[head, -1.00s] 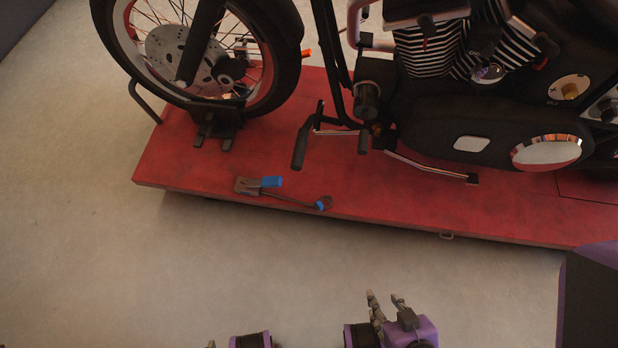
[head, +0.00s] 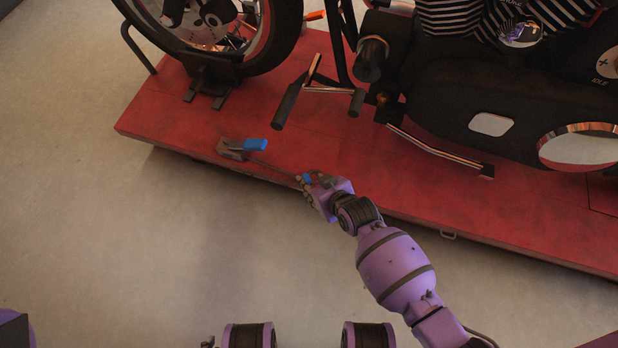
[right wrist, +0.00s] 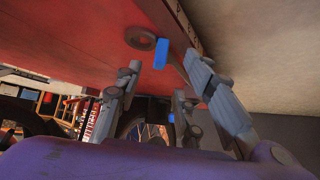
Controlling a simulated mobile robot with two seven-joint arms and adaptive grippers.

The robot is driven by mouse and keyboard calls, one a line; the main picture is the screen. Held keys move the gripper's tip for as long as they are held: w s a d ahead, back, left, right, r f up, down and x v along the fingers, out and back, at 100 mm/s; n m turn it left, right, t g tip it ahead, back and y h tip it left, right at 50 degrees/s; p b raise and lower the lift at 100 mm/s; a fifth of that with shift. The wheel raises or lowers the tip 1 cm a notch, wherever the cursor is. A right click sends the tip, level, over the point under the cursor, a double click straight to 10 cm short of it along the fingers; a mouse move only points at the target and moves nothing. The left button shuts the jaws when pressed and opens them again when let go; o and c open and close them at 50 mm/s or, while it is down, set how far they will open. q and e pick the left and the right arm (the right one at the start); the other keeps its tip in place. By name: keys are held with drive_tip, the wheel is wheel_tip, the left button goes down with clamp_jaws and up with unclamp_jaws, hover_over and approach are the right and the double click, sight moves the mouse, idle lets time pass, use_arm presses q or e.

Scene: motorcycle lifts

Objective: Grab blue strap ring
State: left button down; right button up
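The strap lies on the red lift platform (head: 190,120) near its front edge. My left gripper is not in view.
A motorcycle stands on the platform, its front wheel in a black wheel chock (head: 213,75). Its foot pedals (head: 320,88) and kickstand (head: 435,147) are behind the strap. Bare floor (head: 110,240) lies in front of the platform.

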sight(308, 180)
drive_tip(key=b+x, duration=0.1)
drive_tip(key=x, duration=0.1)
drive_tip(key=b+x, duration=0.1)
drive_tip(key=x, duration=0.1)
drive_tip(key=b+x, duration=0.1)
drive_tip(key=x, duration=0.1)
drive_tip(key=shift+s+d+f, duration=0.15)
drive_tip(key=shift+s+f, duration=0.15)
drive_tip(key=shift+f, duration=0.1)
drive_tip(key=shift+r, duration=0.15)
clamp_jaws()
